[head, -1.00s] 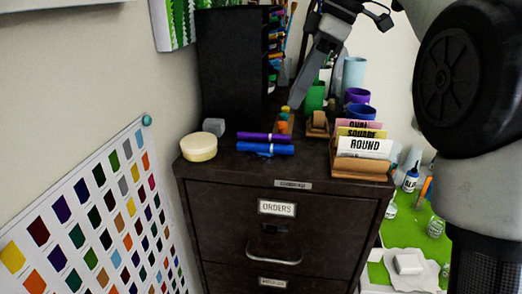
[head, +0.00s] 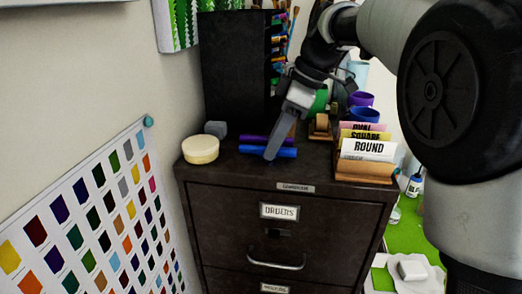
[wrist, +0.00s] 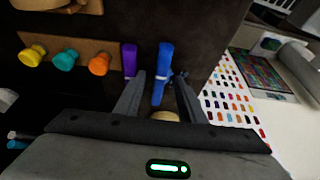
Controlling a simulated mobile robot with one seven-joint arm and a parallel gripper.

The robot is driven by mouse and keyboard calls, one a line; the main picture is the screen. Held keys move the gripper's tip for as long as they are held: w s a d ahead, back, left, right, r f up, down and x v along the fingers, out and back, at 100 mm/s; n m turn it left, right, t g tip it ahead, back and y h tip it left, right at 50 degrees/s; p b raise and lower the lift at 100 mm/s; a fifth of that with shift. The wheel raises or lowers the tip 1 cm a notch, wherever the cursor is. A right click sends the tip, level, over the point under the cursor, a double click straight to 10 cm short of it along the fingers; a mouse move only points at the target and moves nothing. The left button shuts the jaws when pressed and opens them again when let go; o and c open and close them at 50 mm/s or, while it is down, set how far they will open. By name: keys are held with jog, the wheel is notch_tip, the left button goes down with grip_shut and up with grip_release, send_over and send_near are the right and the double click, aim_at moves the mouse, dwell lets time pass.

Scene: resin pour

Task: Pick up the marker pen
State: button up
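A blue marker pen (head: 285,152) lies on the dark cabinet top near its front edge. A purple marker (head: 252,139) lies just behind it, roughly parallel. My gripper (head: 270,157) is over the blue marker, and one finger hides part of it. In the wrist view my gripper (wrist: 160,75) is open, with a finger on either side of the blue marker (wrist: 164,62). The purple marker (wrist: 129,60) is outside the left finger. I cannot tell whether either finger touches a marker.
A round cream tin (head: 200,149) and a grey block (head: 216,129) stand to the left. A wooden card holder (head: 364,170) stands to the right, with a tape dispenser (head: 320,127) behind. A black rack (head: 235,70) stands at the back. Yellow, teal and orange pegs (wrist: 66,59) show in the wrist view.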

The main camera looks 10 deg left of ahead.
grip_shut()
jog(key=shift+r, duration=0.15)
